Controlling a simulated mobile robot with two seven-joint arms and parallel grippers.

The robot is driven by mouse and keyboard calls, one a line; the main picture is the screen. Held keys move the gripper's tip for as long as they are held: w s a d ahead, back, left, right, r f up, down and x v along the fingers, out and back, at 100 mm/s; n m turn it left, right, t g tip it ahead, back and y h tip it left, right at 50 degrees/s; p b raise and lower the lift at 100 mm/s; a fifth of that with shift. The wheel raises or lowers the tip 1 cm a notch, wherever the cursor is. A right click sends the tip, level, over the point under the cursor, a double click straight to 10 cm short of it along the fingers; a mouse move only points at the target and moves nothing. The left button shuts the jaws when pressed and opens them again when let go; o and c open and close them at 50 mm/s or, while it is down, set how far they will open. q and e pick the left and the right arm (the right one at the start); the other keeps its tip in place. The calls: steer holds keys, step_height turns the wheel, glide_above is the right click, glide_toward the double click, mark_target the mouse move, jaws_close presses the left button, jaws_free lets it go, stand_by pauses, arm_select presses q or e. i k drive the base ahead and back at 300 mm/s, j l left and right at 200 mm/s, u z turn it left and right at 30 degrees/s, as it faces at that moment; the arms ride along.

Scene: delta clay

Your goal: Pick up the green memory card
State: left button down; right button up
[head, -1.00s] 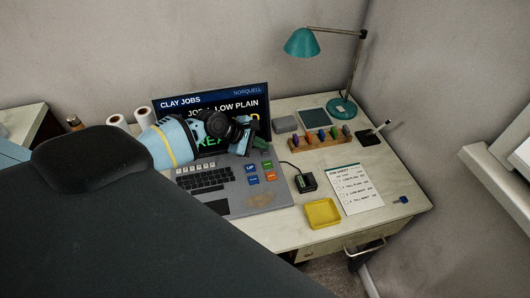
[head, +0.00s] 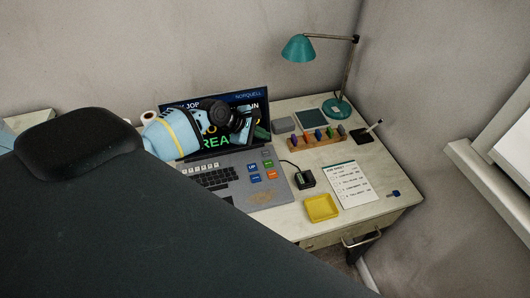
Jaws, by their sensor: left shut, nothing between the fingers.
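A wooden rack (head: 317,144) at the back of the desk holds several small upright coloured pieces. One at its right end looks green (head: 341,130), but it is too small to identify surely as the memory card. A small black device (head: 304,178) with a cable stands in front of the rack and shows a green patch on top; I cannot tell whether that is a card. My left gripper (head: 256,126) is shut and empty, in front of the laptop screen and left of the rack. My right gripper is out of view.
The open laptop (head: 262,196) fills the desk's left side. A yellow tray (head: 321,208), a job sheet (head: 348,183) and a blue key-like item (head: 394,193) lie at the front. A teal lamp (head: 298,48) and a dark pen stand (head: 362,136) stand at the back right. Bare desk (head: 385,170) lies between.

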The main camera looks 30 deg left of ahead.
mark_target(330, 131)
steer(key=k+l, duration=0.8)
